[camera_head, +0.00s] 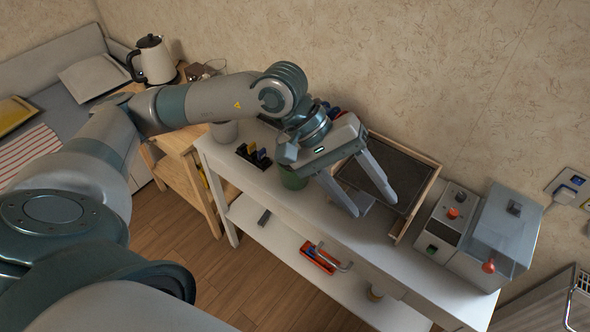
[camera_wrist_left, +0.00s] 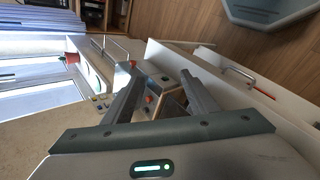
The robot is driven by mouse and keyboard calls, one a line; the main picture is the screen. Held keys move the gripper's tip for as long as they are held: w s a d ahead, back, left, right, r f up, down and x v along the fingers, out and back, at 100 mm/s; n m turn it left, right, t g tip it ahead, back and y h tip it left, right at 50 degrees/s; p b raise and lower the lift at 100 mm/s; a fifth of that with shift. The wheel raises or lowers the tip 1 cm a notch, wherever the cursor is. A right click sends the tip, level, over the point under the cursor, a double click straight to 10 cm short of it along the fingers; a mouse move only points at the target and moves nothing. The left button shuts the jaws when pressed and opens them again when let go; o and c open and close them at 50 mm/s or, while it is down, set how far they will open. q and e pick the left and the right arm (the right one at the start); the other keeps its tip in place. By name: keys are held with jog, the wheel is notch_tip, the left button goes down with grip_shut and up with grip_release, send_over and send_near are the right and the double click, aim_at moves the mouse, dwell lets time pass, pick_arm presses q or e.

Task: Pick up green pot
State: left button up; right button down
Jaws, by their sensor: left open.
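The green pot (camera_head: 293,178) stands on the white shelf's top in the head view, partly hidden behind my left gripper and wrist. My left gripper (camera_head: 374,206) is open, its two fingers spread and nothing between them. Its fingertips are over the shelf top, to the right of the pot and near the wooden-framed tray. In the left wrist view the open fingers (camera_wrist_left: 160,78) point away over the shelf, and I cannot make out the pot there. My right gripper is not in view.
A wooden-framed dark tray (camera_head: 433,178) lies right of the pot. A grey machine with buttons (camera_head: 496,235) stands at the shelf's right end. A black holder (camera_head: 254,157) and a grey cup (camera_head: 224,131) are left of the pot. A red tool (camera_head: 318,258) lies on the lower shelf.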

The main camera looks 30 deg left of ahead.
pick_arm(q)
jog(key=w+a+t+y, duration=0.1)
jog(key=w+a+y, duration=0.1)
jog(key=a, duration=0.5)
jog(key=w+a+r+m+t+y, duration=0.1)
jog(key=w+a+y, duration=0.2)
jog(key=a, duration=0.5)
jog(key=w+a+r+m+t+y, duration=0.1)
jog(key=w+a+y, duration=0.1)
jog(key=a+y, duration=0.2)
jog(key=a, duration=0.3)
jog(key=shift+w+a+y, duration=0.3)
jog(key=shift+a+y, duration=0.05)
jog(key=shift+y, duration=0.05)
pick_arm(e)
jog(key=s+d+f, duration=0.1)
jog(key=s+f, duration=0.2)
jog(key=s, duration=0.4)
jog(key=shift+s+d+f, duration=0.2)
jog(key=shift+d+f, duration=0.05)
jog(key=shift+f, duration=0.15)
pick_arm(q)
jog(key=shift+f, duration=0.15)
